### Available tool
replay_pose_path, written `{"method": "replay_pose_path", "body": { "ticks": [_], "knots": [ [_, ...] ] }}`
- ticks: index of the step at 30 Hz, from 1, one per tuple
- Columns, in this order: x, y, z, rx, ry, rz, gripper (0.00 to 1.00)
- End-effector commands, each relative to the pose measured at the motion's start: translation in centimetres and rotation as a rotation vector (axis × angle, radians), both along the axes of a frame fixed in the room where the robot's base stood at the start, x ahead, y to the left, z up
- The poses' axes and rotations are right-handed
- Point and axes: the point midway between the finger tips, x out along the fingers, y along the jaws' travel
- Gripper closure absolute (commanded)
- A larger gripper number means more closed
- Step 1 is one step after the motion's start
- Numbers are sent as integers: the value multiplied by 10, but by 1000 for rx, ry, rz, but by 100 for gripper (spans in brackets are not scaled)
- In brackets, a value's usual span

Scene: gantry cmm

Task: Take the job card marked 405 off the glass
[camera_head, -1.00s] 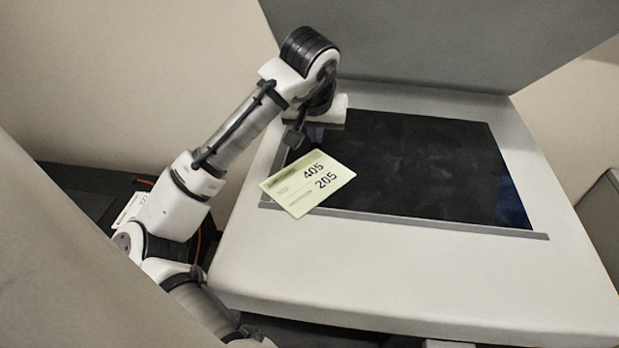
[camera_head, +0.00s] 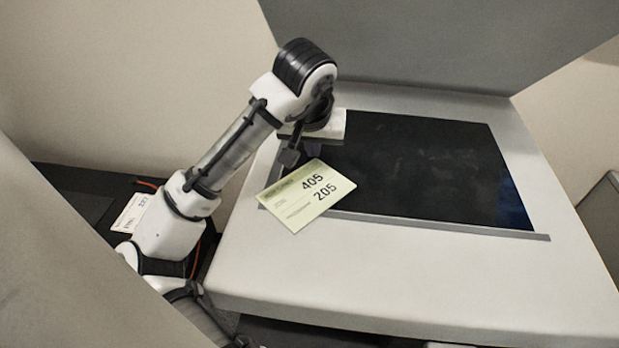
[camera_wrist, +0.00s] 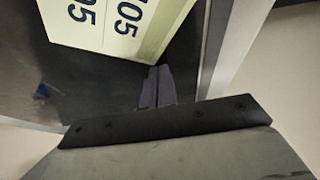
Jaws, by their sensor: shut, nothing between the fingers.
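The pale yellow-green job card marked 405 (camera_head: 300,205), with 205 printed below, lies askew over the near left corner of the dark glass (camera_head: 430,165). Its near corner extends past the grey rim onto the white top. In the wrist view the card (camera_wrist: 100,25) is cut off by the top edge. My gripper (camera_wrist: 158,72) has its two fingers together, with their tips right at the card's edge; I cannot tell if they touch it. In the head view my gripper (camera_head: 311,152) is just behind the card's far edge, partly hidden by my wrist.
The white machine top (camera_head: 420,275) is clear in front of the glass. A raised grey lid (camera_head: 430,45) stands behind it. Another pale card (camera_head: 131,212) lies on a dark surface at the left, near an orange cable (camera_head: 146,184). A grey panel stands at the right.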

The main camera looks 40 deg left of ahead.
Motion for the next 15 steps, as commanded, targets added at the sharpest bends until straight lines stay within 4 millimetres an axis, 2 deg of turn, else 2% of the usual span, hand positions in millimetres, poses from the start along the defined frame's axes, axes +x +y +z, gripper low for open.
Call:
{"method": "replay_pose_path", "body": {
  "ticks": [15],
  "knots": [
    [-24, -11, 0, 0, 1, 0, 100]
  ]
}}
